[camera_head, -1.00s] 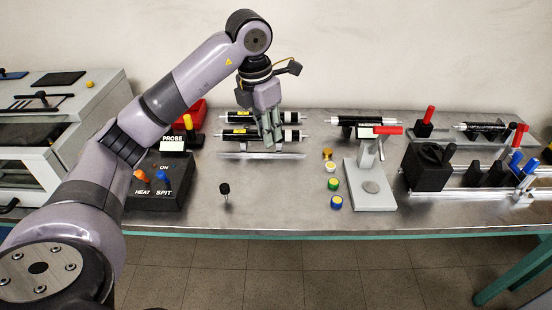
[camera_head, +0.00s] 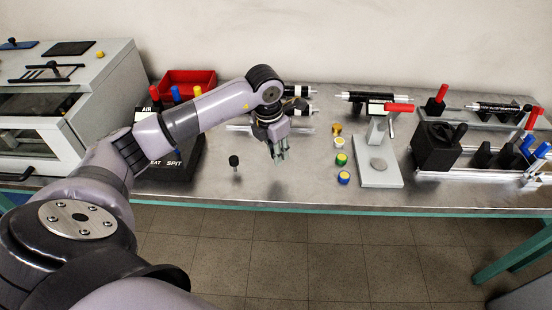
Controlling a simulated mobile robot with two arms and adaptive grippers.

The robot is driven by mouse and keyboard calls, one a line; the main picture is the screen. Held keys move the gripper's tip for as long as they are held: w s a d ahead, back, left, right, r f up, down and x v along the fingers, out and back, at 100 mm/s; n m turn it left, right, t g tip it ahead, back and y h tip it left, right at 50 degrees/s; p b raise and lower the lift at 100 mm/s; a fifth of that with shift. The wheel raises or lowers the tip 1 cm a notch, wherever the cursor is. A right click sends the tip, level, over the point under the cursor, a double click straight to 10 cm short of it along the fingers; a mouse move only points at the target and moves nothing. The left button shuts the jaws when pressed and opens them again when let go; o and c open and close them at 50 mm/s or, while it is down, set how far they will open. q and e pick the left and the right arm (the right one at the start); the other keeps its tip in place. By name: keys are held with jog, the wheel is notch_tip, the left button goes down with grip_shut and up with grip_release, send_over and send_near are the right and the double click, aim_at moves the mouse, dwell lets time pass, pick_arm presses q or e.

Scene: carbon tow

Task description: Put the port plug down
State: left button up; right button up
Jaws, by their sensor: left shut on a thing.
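My left gripper (camera_head: 279,154) points down over the bare middle of the bench, fingers close together. It is shut on the port plug, which is too small and covered by the fingers to make out. The gripper is in front of the rack with black cylinders and right of a small black-headed piece (camera_head: 234,161) standing on the bench. The bench top (camera_head: 258,186) shows clear metal below and around the gripper. My right gripper is not in view.
Several coloured caps (camera_head: 341,159) lie in a row right of the gripper, beside a grey stand (camera_head: 380,173) with a red handle. A black control box (camera_head: 181,172) and a red bin (camera_head: 187,84) are to the left. The bench's front edge (camera_head: 300,208) is close.

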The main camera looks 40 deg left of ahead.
pick_arm(q)
notch_tip(320, 180, down, 4)
jog(key=shift+r, duration=0.2)
jog(key=shift+f, duration=0.2)
jog(key=o, duration=0.9)
jog(key=shift+r, duration=0.1)
